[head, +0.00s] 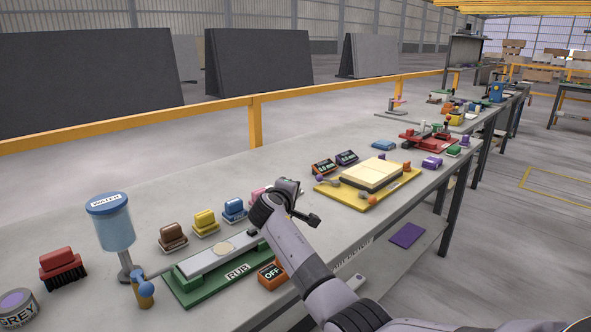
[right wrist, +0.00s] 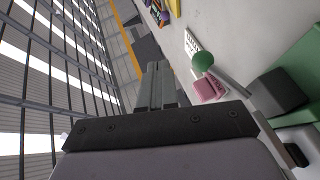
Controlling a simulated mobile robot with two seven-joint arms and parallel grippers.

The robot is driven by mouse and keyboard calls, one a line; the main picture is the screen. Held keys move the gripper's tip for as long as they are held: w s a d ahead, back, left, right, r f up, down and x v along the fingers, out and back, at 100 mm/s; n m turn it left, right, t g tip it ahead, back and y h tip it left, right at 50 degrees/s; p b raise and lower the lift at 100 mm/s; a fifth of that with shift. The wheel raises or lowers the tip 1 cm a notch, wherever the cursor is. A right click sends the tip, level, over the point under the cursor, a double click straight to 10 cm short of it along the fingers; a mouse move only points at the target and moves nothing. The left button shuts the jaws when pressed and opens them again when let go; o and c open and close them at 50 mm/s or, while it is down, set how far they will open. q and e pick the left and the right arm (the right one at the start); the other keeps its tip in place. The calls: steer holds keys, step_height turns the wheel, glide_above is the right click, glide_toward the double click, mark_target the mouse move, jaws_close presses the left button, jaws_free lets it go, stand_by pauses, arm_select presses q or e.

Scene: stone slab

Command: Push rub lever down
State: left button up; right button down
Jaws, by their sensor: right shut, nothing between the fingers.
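The rub station has a green base (head: 190,290) with a "RUB" label and a long grey bar (head: 208,258) on the near bench. A green ball knob (right wrist: 203,60), likely the rub lever's end, shows in the right wrist view beyond and to the right of my fingers. It is hidden in the head view behind my right arm. My right gripper (head: 287,187) is above the station's right end, pointing away over the bench. Its fingers (right wrist: 160,88) are shut and empty, apart from the knob in the picture. My left gripper is not in view.
An orange "OFF" box (head: 271,276) sits before the station. A pink block (right wrist: 210,89) and blue (head: 234,209), yellow (head: 205,222) and brown (head: 173,236) blocks stand behind it. A water dispenser (head: 115,228) stands left; a yellow-based station (head: 335,190) is to the right.

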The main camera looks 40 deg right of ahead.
steer(key=s+a+r, duration=0.2)
steer(key=s+r, duration=0.3)
steer(key=r, duration=0.3)
steer(key=shift+a+r, duration=0.35)
steer(key=shift+a, duration=0.05)
steer(key=shift+s, duration=0.1)
